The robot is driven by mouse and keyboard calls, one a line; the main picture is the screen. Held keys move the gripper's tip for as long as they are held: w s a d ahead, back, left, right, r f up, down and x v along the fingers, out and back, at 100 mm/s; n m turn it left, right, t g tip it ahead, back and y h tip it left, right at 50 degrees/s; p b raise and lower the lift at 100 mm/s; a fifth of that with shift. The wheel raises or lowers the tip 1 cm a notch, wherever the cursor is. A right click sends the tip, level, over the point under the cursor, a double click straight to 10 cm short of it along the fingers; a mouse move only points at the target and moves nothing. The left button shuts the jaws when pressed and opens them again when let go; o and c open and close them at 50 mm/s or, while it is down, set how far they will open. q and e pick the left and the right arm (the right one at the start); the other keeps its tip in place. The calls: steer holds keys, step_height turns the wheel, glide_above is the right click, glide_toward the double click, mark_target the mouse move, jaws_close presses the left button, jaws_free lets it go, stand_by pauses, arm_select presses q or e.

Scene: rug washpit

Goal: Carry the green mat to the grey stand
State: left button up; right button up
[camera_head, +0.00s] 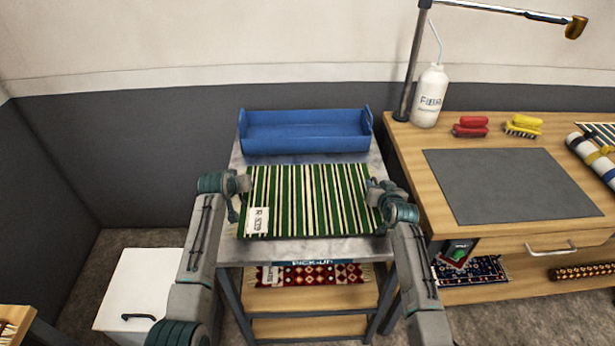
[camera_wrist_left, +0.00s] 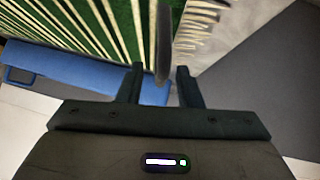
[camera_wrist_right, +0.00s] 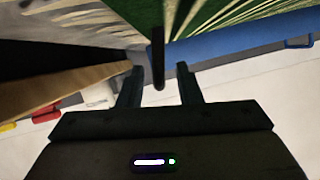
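The green mat (camera_head: 311,198), with cream stripes and a white paper tag (camera_head: 258,221), lies flat over the top of the grey stand (camera_head: 340,249) marked PICK-UP. My left gripper (camera_head: 243,184) is at the mat's left side, my right gripper (camera_head: 376,190) at its right side. In the left wrist view the fingers (camera_wrist_left: 160,82) stand apart around a dark upright strip at the mat's edge, with gaps beside it. The right wrist view shows the fingers (camera_wrist_right: 159,82) apart around a similar strip. Whether the mat touches the stand everywhere is hidden.
A blue tray (camera_head: 305,132) sits behind the mat on the stand. A patterned red rug (camera_head: 318,274) lies on the shelf below. To the right, a wooden bench (camera_head: 410,165) holds a grey pad (camera_head: 510,184), a bottle (camera_head: 430,97) and brushes. A white box (camera_head: 140,285) stands at lower left.

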steer(key=shift+s+r, duration=0.1)
arm_select(q)
steer(key=v, duration=1.1)
steer(key=shift+s+r, duration=0.2)
arm_select(e)
steer(key=v, duration=1.1)
steer(key=shift+s, duration=0.4)
steer(key=shift+d+r, duration=0.1)
